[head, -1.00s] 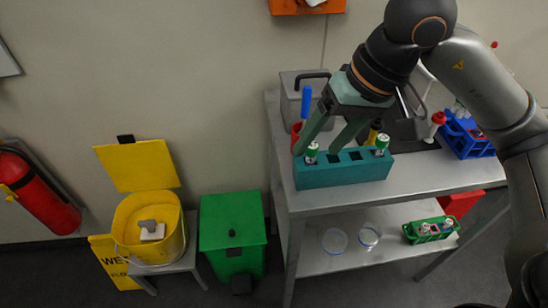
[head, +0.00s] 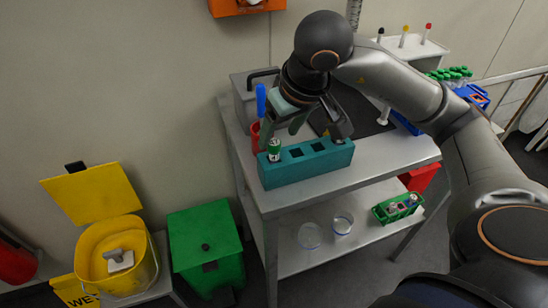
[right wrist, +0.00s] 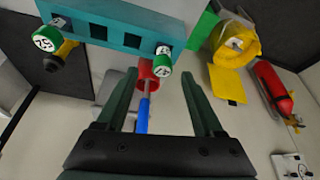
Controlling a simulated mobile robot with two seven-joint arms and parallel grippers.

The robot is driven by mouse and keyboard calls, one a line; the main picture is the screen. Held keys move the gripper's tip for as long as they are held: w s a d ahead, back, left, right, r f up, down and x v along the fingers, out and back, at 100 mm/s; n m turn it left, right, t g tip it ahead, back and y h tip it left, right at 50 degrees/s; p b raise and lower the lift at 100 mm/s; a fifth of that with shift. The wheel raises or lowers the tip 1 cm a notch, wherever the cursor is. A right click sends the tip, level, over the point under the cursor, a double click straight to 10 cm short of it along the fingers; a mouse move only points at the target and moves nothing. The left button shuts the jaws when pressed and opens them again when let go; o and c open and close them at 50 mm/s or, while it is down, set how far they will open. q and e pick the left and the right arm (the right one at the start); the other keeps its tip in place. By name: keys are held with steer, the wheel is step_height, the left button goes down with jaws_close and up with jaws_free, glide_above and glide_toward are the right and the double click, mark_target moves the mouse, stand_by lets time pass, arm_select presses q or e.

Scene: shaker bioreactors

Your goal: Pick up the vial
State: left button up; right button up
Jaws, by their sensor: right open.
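A teal rack (head: 306,167) stands on the upper level of the metal table. A vial with a green cap (head: 274,150) stands upright in its left end slot. It also shows in the right wrist view (right wrist: 162,62). A second green-capped vial (right wrist: 46,38) stands at the other end of the rack and is mostly hidden by my arm in the head view. My right gripper (head: 281,130) is open and empty above the left end of the rack. In the right wrist view its fingers (right wrist: 161,88) point toward the first vial, which lies between their lines. My left gripper is out of view.
A red holder with a blue-handled tool (head: 261,100) stands close behind the rack's left end. A grey box (head: 246,92) is behind it. A green rack (head: 398,208) and clear dishes (head: 342,224) are on the lower shelf. Yellow (head: 117,256) and green bins (head: 206,247) stand left.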

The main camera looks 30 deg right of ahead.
mark_target(275, 143)
steer(key=x, duration=0.4)
steer(key=shift+a+f, duration=0.15)
steer(key=shift+a, duration=0.05)
steer(key=shift+c, duration=0.2)
jaws_close()
